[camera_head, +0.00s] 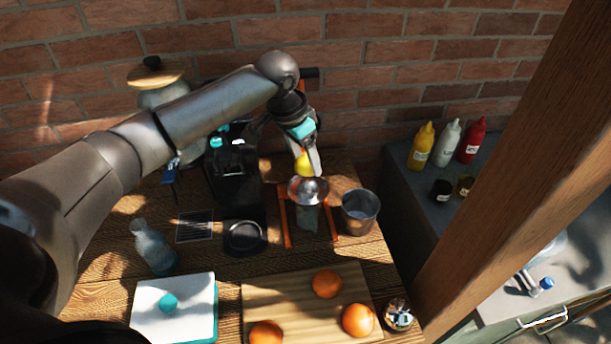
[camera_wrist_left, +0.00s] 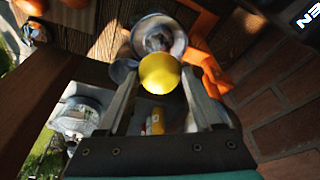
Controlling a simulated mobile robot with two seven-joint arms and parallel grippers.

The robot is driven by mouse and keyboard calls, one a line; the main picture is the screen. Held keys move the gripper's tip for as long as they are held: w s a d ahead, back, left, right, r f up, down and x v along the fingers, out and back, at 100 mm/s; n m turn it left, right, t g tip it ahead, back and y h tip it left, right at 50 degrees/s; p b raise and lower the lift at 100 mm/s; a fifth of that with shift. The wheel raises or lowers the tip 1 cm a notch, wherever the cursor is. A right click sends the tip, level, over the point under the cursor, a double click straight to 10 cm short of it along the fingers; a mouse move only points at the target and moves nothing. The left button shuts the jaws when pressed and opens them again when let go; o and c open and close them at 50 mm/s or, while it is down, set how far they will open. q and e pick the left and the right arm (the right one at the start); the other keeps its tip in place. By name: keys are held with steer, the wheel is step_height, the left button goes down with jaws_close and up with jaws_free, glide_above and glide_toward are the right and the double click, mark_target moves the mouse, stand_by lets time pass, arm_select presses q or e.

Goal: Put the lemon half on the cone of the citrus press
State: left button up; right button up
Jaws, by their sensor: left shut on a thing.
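The lemon half (camera_head: 303,165) is yellow and held between the fingers of my left gripper (camera_head: 313,162), which is shut on it. In the left wrist view the lemon half (camera_wrist_left: 160,73) shows between the two fingertips. The citrus press (camera_head: 308,193) stands on the wooden table, with a metal bowl on top. The lemon half is close above and behind the press bowl in the head view; I cannot tell whether they touch. In the left wrist view the press bowl (camera_wrist_left: 176,31) and part of its cone show just beyond the lemon half. My right gripper is not in view.
A metal cup (camera_head: 360,211) stands right of the press, and orange rails flank the press. A black coffee machine (camera_head: 234,175) is to its left. A cutting board (camera_head: 290,301) with oranges lies in front. A wooden post (camera_head: 510,150) rises at the right.

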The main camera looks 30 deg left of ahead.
mark_target(306, 188)
arm_select(q)
steer(key=shift+f, duration=2.95)
steer(key=o, duration=1.4)
steer(key=shift+f, duration=0.15)
steer(key=shift+c, duration=0.2)
steer(key=v, duration=1.2)
